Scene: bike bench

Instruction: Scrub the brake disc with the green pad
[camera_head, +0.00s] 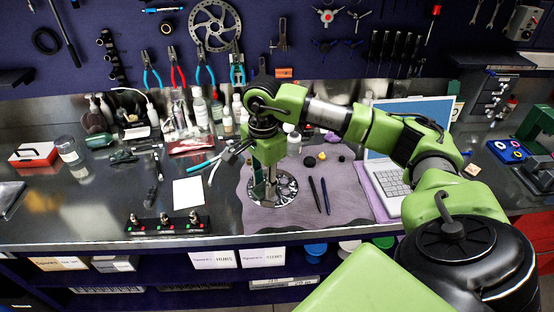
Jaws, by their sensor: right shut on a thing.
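A silver brake disc with holes (287,190) lies flat on the purple mat (343,208) in the middle of the bench. My right arm reaches in from the right, and its wrist points down above the disc. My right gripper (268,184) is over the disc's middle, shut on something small. Its fingertips are low, at or just above the disc; I cannot tell whether they touch. I cannot make out a green pad; what the fingers hold is hidden. My left gripper is not in view.
Two dark pens (319,195) lie right of the disc. A laptop (393,185) stands further right. A white card (187,192) and a black switch strip (167,224) lie to the left. Bottles (200,108) stand behind. Another disc (215,25) hangs on the wall.

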